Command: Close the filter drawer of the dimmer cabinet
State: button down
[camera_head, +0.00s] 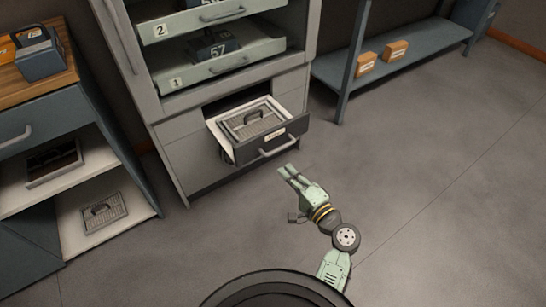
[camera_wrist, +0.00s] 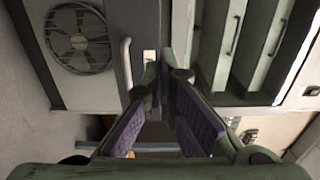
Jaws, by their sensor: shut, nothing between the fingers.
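The filter drawer (camera_head: 297,127) is low in the grey dimmer cabinet (camera_head: 183,150) and stands pulled out in the head view. It has a dark front with a light bar handle and a small label. A grey mesh filter with a handle (camera_head: 254,121) lies in it. My gripper (camera_head: 286,171) is in front of and just below the drawer front, apparently apart from it. In the wrist view my gripper's purple-padded fingers (camera_wrist: 162,75) come together at the tips, shut and empty. A pale bar handle (camera_wrist: 126,65) shows left of them; I cannot tell if it is the filter drawer's.
Above are two more pulled-out trays, marked 2 (camera_head: 202,21) and 1 (camera_head: 255,51). A side bench with shelves (camera_head: 62,105) stands at left. A low blue shelf (camera_head: 425,42) with two orange boxes stands at back right. The floor around my arm is clear.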

jog(key=p+x, duration=0.2)
jog(key=x, duration=1.1)
jog(key=shift+w+a+r+p, duration=0.1)
jog(key=shift+w+a+p, duration=0.1)
jog(key=shift+w+p, duration=0.1)
jog(key=b, duration=0.9)
send_near(222, 97)
jog(key=x, duration=0.2)
jog(key=f+x, duration=0.1)
jog(key=x, duration=0.2)
jog(key=shift+w+a+r, duration=0.1)
jog(key=shift+w+a, duration=0.25)
jog(key=shift+w, duration=0.1)
jog(key=shift+w+r, duration=0.1)
jog(key=shift+r, duration=0.2)
